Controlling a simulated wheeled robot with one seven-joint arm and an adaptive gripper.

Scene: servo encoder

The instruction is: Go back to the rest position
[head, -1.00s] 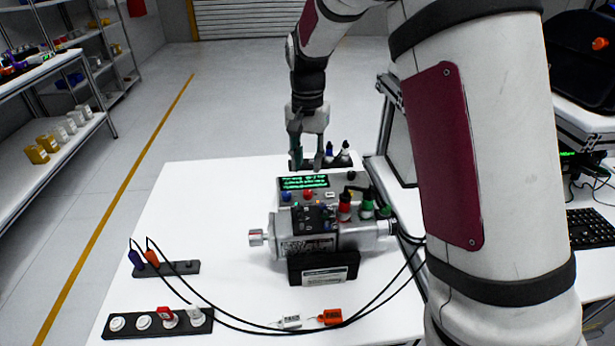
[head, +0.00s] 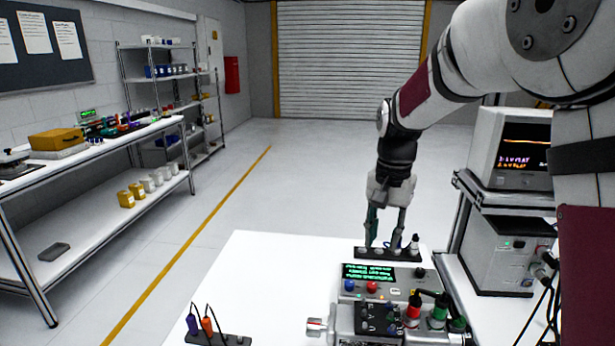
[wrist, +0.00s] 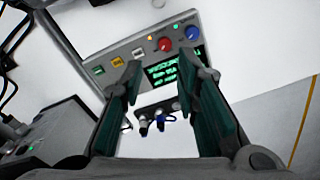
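My gripper (head: 385,246) is at the far side of the white table (head: 265,285), pointing down by a dark rack (head: 366,253). Its two fingers are apart with nothing seen held between them. In the wrist view the open fingers (wrist: 160,75) frame part of a grey control box, with dark and blue-tipped plugs (wrist: 143,127) beyond. In the head view a white-capped plug (head: 414,244) stands at the rack's right end, beside the right finger. Whether the fingertips touch the rack cannot be told.
The control box (head: 382,289) with a green display stands in front of the rack. A motor unit with red and green connectors (head: 413,309) is nearer. A cable holder (head: 232,340) is front left. A monitor (head: 510,150) stands right. Floor beyond the table is clear.

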